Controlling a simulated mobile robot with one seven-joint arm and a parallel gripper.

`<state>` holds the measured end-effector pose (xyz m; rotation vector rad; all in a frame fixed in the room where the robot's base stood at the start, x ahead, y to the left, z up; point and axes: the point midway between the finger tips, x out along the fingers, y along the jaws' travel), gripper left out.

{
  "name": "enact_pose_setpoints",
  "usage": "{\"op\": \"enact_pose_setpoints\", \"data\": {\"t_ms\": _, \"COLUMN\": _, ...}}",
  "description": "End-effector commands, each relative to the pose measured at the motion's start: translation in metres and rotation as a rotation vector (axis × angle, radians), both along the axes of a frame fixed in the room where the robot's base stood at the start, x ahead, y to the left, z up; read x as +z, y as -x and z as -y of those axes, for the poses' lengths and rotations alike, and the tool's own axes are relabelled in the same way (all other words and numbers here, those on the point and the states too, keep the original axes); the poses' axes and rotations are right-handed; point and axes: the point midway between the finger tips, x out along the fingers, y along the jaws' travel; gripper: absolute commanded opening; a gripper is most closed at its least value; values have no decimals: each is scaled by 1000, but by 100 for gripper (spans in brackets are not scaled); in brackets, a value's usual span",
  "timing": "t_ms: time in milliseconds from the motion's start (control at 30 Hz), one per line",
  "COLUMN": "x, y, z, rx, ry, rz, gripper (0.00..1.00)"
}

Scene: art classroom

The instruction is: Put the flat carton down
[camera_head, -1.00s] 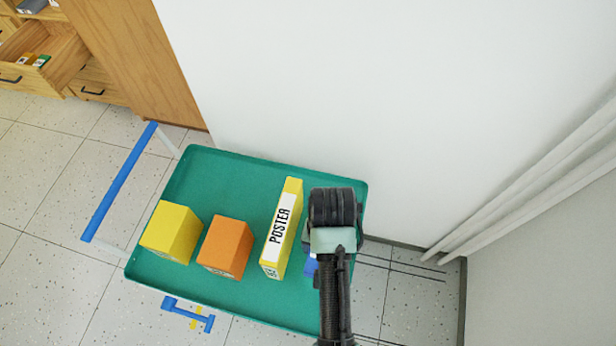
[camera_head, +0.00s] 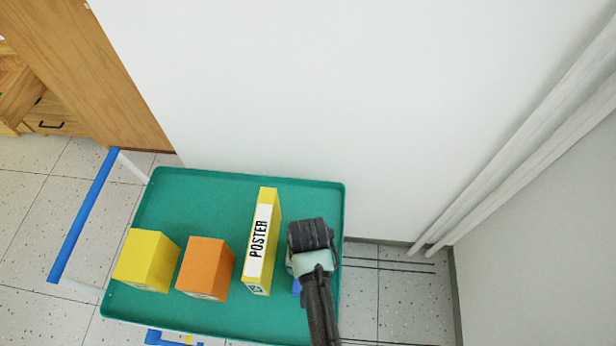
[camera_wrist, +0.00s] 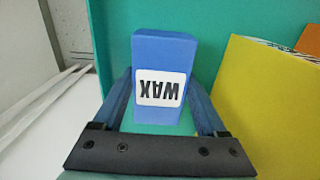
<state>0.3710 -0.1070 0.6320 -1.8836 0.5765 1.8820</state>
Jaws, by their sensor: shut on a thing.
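A blue carton marked WAX (camera_wrist: 160,50) is between the fingers of my gripper (camera_wrist: 160,95) in the wrist view, and the gripper is shut on it. In the head view only a small blue bit of this carton (camera_head: 296,287) shows beside my wrist, which hides the rest. My gripper (camera_head: 311,262) is over the right part of a green tray top (camera_head: 200,182), right of a thin upright yellow POSTER carton (camera_head: 262,240). I cannot tell whether the blue carton touches the tray surface.
A yellow box (camera_head: 146,260) and an orange box (camera_head: 205,268) stand on the left half of the tray. A white wall (camera_head: 330,90) rises behind it. A blue handle bar (camera_head: 84,215) sticks out on the left. The back strip of the tray is bare.

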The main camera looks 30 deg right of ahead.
Motion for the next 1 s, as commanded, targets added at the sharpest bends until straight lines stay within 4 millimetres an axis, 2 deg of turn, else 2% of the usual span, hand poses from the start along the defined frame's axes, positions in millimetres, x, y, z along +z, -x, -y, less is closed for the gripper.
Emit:
{"op": "enact_pose_setpoints", "data": {"t_ms": 67, "x": -3, "y": 0, "z": 0, "rx": 0, "ry": 0, "rz": 0, "gripper": 10}}
{"op": "enact_pose_setpoints", "data": {"t_ms": 100, "x": -3, "y": 0, "z": 0, "rx": 0, "ry": 0, "rz": 0, "gripper": 80}}
{"op": "enact_pose_setpoints", "data": {"t_ms": 200, "x": -2, "y": 0, "z": 0, "rx": 0, "ry": 0, "rz": 0, "gripper": 98}}
{"op": "enact_pose_setpoints", "data": {"t_ms": 433, "x": -2, "y": 0, "z": 0, "rx": 0, "ry": 0, "rz": 0, "gripper": 100}}
{"op": "enact_pose_setpoints", "data": {"t_ms": 567, "x": 6, "y": 0, "z": 0, "rx": 0, "ry": 1, "rz": 1, "gripper": 100}}
{"op": "enact_pose_setpoints", "data": {"t_ms": 667, "x": 21, "y": -1, "z": 0, "rx": 0, "ry": 0, "rz": 2, "gripper": 100}}
{"op": "enact_pose_setpoints", "data": {"t_ms": 1000, "x": 94, "y": -1, "z": 0, "rx": 0, "ry": 1, "rz": 3, "gripper": 100}}
